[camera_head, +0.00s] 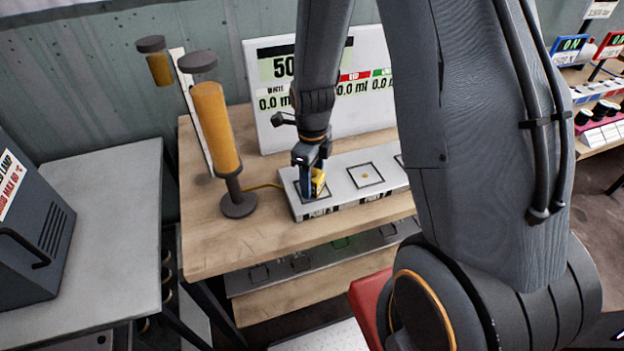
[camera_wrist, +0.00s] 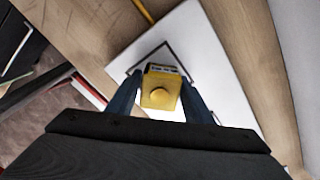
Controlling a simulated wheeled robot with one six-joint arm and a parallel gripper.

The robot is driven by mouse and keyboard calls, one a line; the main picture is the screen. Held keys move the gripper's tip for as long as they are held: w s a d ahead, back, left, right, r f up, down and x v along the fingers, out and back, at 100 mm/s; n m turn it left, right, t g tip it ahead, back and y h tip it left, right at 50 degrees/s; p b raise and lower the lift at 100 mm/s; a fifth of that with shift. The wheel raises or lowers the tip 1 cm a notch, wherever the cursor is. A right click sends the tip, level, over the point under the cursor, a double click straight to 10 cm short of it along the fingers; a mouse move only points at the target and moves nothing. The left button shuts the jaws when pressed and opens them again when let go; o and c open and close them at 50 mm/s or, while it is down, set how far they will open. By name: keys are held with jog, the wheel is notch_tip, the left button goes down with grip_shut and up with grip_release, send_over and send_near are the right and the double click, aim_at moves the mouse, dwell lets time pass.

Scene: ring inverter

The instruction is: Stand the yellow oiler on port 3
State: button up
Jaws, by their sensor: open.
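The yellow oiler (camera_head: 319,179) stands on the leftmost square-marked port of the white port block (camera_head: 340,196). The label below that port is small and reads roughly "PORT 3". My gripper (camera_head: 310,177) is down at the oiler from above, with its jaws open. The block's right end is hidden behind my arm in the head view.
An orange cylinder on a dark stand (camera_head: 216,130) rises left of the block. A white display panel (camera_head: 375,85) stands behind it. A dark lamp box (camera_head: 35,225) is on the grey table at left. The wooden bench front (camera_head: 235,250) is clear.

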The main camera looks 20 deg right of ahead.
aim_at(314, 178)
notch_tip(314, 178, up, 12)
jog(key=b, duration=0.3)
jog(key=shift+r, duration=0.1)
jog(key=s+n, duration=0.4)
jog(key=n, duration=0.9)
jog(key=s+n+t, duration=0.1)
jog(key=s+n, duration=0.4)
jog(key=n, duration=0.9)
jog(key=shift+s+r+t, duration=0.15)
jog(key=shift+t, duration=0.15)
jog(key=shift+a, duration=0.1)
